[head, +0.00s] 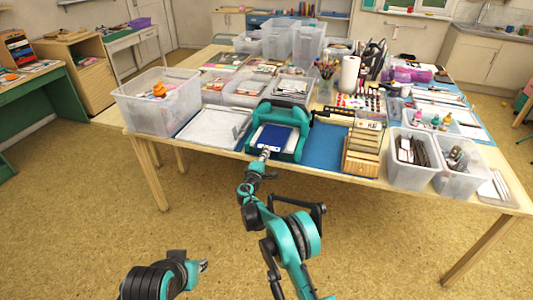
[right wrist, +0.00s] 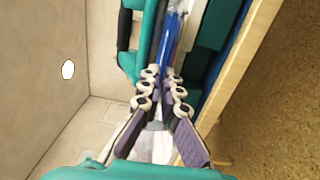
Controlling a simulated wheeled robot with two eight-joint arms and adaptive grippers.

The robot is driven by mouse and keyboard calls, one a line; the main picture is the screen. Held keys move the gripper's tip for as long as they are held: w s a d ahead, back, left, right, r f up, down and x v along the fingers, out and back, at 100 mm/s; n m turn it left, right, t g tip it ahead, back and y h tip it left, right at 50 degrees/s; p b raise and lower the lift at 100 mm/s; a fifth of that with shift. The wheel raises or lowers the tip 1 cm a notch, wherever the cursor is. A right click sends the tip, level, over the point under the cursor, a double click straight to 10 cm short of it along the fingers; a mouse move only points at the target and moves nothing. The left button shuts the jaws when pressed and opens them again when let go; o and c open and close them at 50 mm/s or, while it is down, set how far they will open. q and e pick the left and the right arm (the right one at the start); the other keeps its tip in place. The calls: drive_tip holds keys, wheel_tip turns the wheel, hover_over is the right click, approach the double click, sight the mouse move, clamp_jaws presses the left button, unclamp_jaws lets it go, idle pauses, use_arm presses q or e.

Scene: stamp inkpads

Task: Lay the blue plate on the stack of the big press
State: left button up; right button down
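The big press (head: 292,112) is teal and stands at the front edge of the table. The blue plate (head: 274,138) is in its mouth, above a pale layer that may be the stack. My right gripper (head: 265,153) is at the plate's front edge. In the right wrist view, its fingers (right wrist: 161,76) are closed together on the blue plate (right wrist: 172,40), which shows edge-on as a thin strip. Whether the plate touches the stack is hidden. My left gripper (head: 203,266) is low at the bottom left, away from the table; its finger opening is too small to judge.
A white tray (head: 190,137) lies left of the press, and a clear bin (head: 150,118) stands beyond it. A blue mat (head: 322,158) and a wooden rack (head: 361,160) are to the right. Clear boxes (head: 270,88) stand behind. The floor before the table is free.

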drive_tip(key=shift+f, duration=0.35)
idle(0.5)
drive_tip(key=c, duration=1.6)
unclamp_jaws()
drive_tip(key=shift+c, duration=0.2)
drive_tip(key=shift+v, duration=2.55)
